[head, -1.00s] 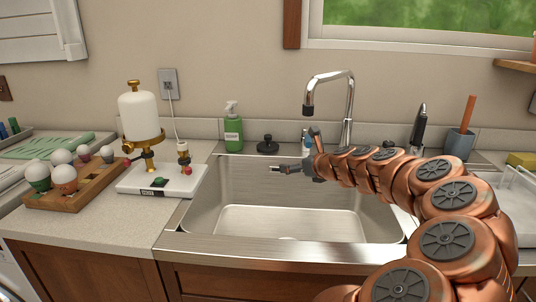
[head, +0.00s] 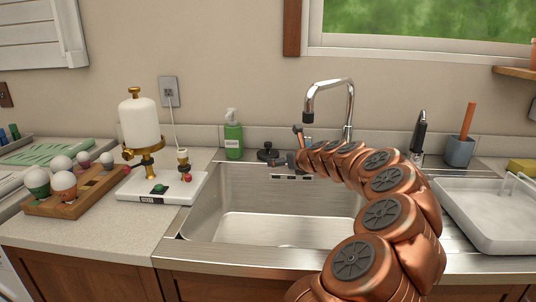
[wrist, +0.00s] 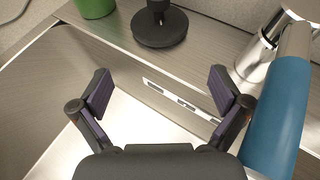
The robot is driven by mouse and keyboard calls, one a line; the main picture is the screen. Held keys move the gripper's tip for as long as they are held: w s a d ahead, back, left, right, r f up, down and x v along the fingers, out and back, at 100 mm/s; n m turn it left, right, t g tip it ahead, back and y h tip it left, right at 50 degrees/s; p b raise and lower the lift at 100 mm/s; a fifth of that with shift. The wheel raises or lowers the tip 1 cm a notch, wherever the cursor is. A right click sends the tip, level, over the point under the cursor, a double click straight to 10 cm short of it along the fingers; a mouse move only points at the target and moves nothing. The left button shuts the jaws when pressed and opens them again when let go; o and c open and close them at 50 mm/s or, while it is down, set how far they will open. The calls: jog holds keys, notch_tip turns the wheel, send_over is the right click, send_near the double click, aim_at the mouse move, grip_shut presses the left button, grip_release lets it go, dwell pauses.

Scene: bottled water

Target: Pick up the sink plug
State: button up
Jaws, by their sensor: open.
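The sink plug (head: 267,152) is a black round disc with an upright knob. It stands on the rim behind the sink, right of the green soap bottle. In the wrist view the plug (wrist: 160,27) is at the top centre, ahead of my gripper, with its knob partly cut off by the frame edge. My gripper (wrist: 161,90) is open and empty, its two fingers spread wide over the sink's back edge. In the head view my gripper (head: 278,162) is close to the plug, just in front and to its right. Its fingertips look apart from the plug.
The steel sink (head: 265,215) lies below my arm. The faucet (head: 348,110) rises to the right of the plug, and the green soap bottle (head: 233,137) stands to its left. A blue cylindrical thing (wrist: 278,110) is close on the right in the wrist view.

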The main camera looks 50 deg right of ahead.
aim_at(268, 149)
jog(key=shift+w+d+b, duration=0.1)
jog(key=shift+w+d, duration=0.35)
jog(key=shift+w, duration=0.9)
jog(key=shift+w+d+b, duration=0.1)
jog(key=shift+w+d, duration=0.3)
jog(key=shift+w, duration=0.95)
jog(key=shift+w+d+b, duration=0.1)
jog(key=shift+w+d, duration=0.35)
jog(key=shift+w, duration=0.9)
jog(key=shift+r+x, duration=0.25)
jog(key=shift+x, duration=1.05)
jog(key=shift+w, duration=0.1)
jog(key=c, duration=0.9)
